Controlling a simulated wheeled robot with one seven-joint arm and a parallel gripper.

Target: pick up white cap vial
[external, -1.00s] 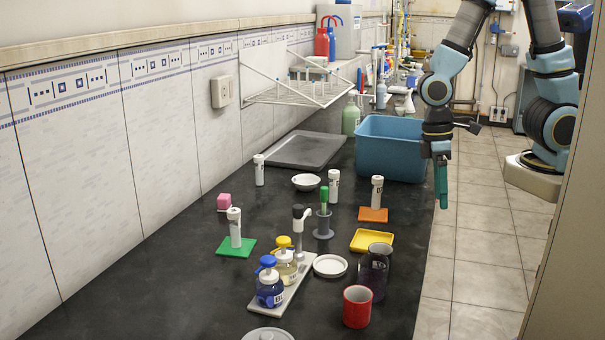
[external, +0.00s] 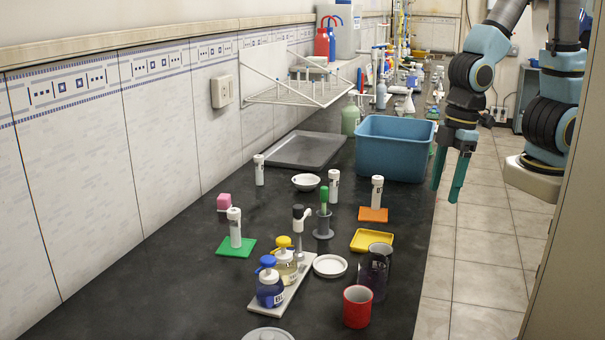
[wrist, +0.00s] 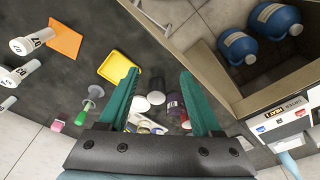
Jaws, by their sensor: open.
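Several white cap vials stand upright on the bench. One vial (external: 377,191) is on an orange mat (external: 372,215), and one vial (external: 235,227) is on a green mat (external: 236,247). One vial (external: 334,187) and another vial (external: 259,169) stand on the bare black top. My gripper (external: 448,196) is open and empty, fingers pointing down, past the bench's right edge. In the wrist view, its green fingers (wrist: 162,85) are spread wide with no vial between them.
A blue tub (external: 397,150) stands on the bench beside my gripper. A yellow tray (external: 372,240), a dark beaker (external: 374,272), a red mug (external: 357,307) and a green-handled item in a grey stand (external: 323,224) stand nearer. The left front of the bench is clear.

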